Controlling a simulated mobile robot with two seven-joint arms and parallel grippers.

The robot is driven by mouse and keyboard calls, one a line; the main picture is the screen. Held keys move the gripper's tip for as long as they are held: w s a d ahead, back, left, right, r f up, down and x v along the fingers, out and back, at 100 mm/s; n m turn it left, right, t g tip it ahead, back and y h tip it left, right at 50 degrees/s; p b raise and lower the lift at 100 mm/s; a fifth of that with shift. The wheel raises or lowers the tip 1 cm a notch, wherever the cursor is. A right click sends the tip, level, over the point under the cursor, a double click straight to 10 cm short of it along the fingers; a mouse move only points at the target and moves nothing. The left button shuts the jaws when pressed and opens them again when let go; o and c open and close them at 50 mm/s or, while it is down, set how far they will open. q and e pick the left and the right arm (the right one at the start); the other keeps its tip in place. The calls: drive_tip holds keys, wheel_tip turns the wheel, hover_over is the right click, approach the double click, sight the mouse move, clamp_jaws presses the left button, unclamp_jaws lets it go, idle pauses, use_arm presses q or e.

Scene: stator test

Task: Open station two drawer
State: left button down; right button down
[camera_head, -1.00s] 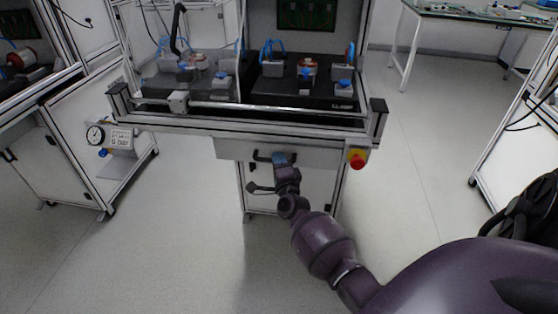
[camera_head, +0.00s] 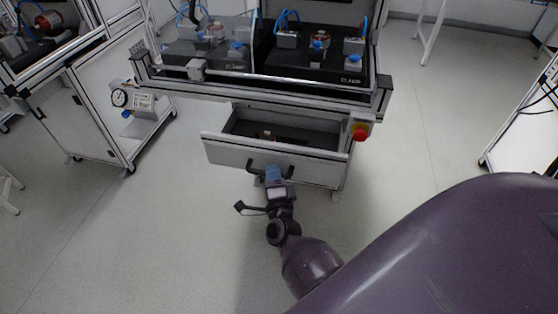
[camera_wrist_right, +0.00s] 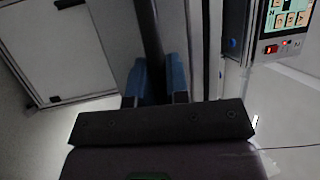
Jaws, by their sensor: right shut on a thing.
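The station drawer (camera_head: 228,153) under the middle workstation is pulled out, and its inside shows with a small brown item (camera_head: 267,135) in it. Its black bar handle (camera_head: 288,172) is on the front panel. My right gripper (camera_head: 272,173) is shut on this handle. In the right wrist view the blue fingers (camera_wrist_right: 158,82) stand on both sides of the dark handle bar (camera_wrist_right: 149,35). My left gripper is in no view.
The workstation top (camera_head: 300,70) holds black fixtures with blue clamps. A red emergency button (camera_head: 360,132) sits right of the drawer. Another station with a gauge (camera_head: 119,97) stands at left. The floor (camera_head: 190,235) in front is clear.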

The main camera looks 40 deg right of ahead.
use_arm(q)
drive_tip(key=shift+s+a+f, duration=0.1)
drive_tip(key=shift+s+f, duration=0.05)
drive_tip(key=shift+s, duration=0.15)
use_arm(e)
drive_tip(key=shift+s+a, duration=0.45)
drive_tip(key=shift+a, duration=0.1)
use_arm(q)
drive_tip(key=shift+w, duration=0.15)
use_arm(e)
drive_tip(key=c, duration=1.1)
unclamp_jaws()
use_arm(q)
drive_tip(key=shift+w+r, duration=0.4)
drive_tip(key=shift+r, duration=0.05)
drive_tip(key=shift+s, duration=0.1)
use_arm(e)
drive_tip(key=v, duration=1)
drive_tip(key=shift+s+a+f, duration=0.1)
drive_tip(key=shift+s+a, duration=0.05)
drive_tip(key=shift+s, duration=0.2)
